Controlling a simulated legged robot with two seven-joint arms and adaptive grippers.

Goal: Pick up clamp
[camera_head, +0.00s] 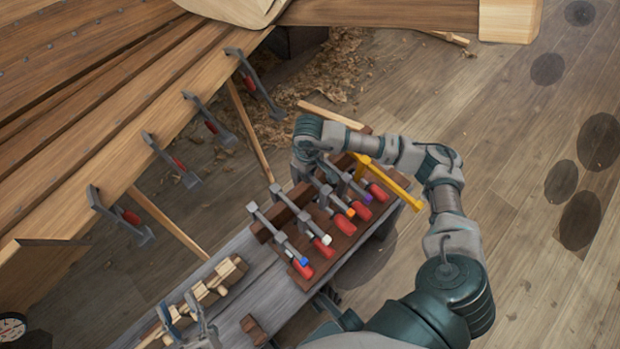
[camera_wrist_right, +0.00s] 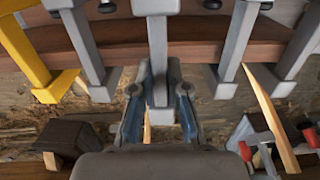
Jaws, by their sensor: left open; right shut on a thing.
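Several grey bar clamps with red handles (camera_head: 321,246) stand in a row on a brown wooden rack. A yellow clamp (camera_head: 385,178) stands at the right end of the row; it also shows at the left of the right wrist view (camera_wrist_right: 32,50). My right gripper (camera_head: 312,172) is over the far side of the row. The held clamp's handle cannot be told in the head view. My left gripper (camera_head: 187,322) is open at the bottom left.
A grey bench (camera_head: 225,305) carries the rack and small wooden pieces (camera_head: 212,283). A plank hull (camera_head: 110,100) fills the upper left, with several clamps (camera_head: 172,160) along its edge. Wood shavings (camera_head: 325,70) lie on the floor.

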